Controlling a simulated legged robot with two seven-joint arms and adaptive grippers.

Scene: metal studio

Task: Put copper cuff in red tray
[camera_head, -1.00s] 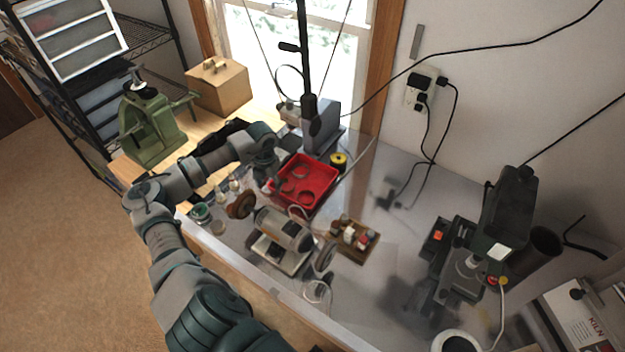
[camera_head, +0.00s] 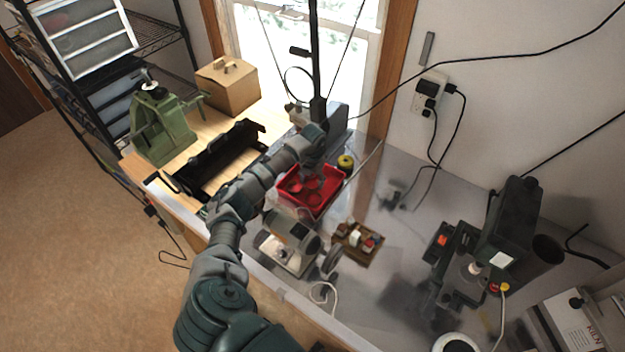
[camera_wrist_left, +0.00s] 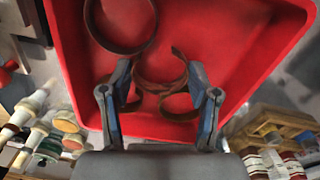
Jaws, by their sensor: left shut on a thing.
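The red tray (camera_head: 333,199) stands on the metal bench in the head view, and its red floor (camera_wrist_left: 215,35) fills much of the left wrist view. My left gripper (camera_wrist_left: 161,88) is over the tray with its fingers apart, shut on a curved copper cuff (camera_wrist_left: 178,58) between the fingertips. In the head view the gripper (camera_head: 312,172) is small and partly hidden by my arm. A larger brown band (camera_wrist_left: 121,45) lies in the tray beyond the fingers. Other bands overlap the held cuff in view, so its exact outline and height above the floor are unclear. My right gripper is out of view.
A bench grinder (camera_head: 290,242) stands in front of the tray, and a wooden block with small parts (camera_head: 357,243) is at its right. A yellow spool (camera_head: 346,162) is behind it. A black slip roll (camera_head: 217,160) lies left.

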